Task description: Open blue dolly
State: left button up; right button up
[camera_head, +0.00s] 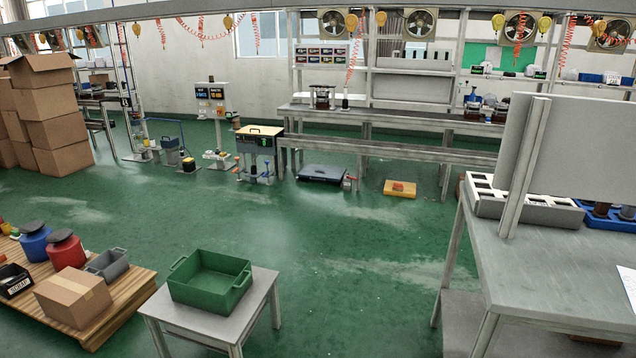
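Neither of my grippers is in view. A low, flat dark-blue unit (322,174) sits on the floor by the long workbench, with a red part (348,180) at its right end. It looks closed on top, but it is too small to tell for sure. A small cart-like item with a thin blue frame (168,124) stands further left near the back. I cannot tell which of these is the blue dolly.
A green open bin (208,282) stands on a small grey table (262,300) in front. A wooden pallet (130,300) with drums and boxes is at left. A grey workbench (540,262) is at right. Green floor (330,260) between them is clear.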

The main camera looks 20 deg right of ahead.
aim_at(311, 171)
jog(key=i+l+z, duration=0.1)
jog(key=i+l, duration=0.2)
jog(key=i, duration=0.2)
jog(key=i+l+z, duration=0.1)
jog(key=i+l, duration=0.2)
jog(key=i, duration=0.2)
jog(key=i+l+z, duration=0.1)
jog(key=i, duration=0.4)
jog(key=i+l+z, duration=0.1)
jog(key=i+l, duration=0.2)
jog(key=i, duration=0.25)
jog(key=i+l+z, duration=0.1)
jog(key=i, duration=0.4)
jog(key=i+j+z, duration=0.1)
jog(key=i+z, duration=0.2)
jog(key=i, duration=1.55)
jog(key=i+j+z, duration=0.2)
jog(key=i+j, duration=0.45)
jog(key=i, duration=0.35)
jog(key=i+j+z, duration=0.2)
jog(key=i+j, duration=0.6)
jog(key=i, duration=0.1)
